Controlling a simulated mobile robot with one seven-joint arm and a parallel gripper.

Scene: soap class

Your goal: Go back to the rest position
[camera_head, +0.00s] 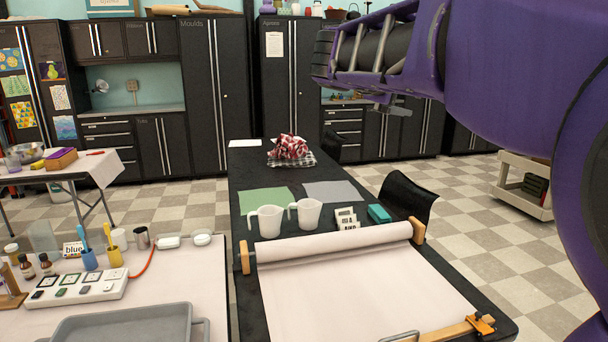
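My purple arm fills the upper right of the head view, raised above the tables. The dark end of the arm with my gripper (388,103) shows at the upper middle right, high in front of the cabinets and apart from all objects. The fingers are small and mostly hidden by the arm, so I cannot tell whether they are open or shut. I see nothing clearly held there.
The black table (247,174) ahead carries a paper roll (333,243), two white pitchers (265,222), a teal block (379,213) and a checked cloth (290,150). A grey tray (125,322) lies lower left. A black chair (408,194) and a cart (523,188) stand right.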

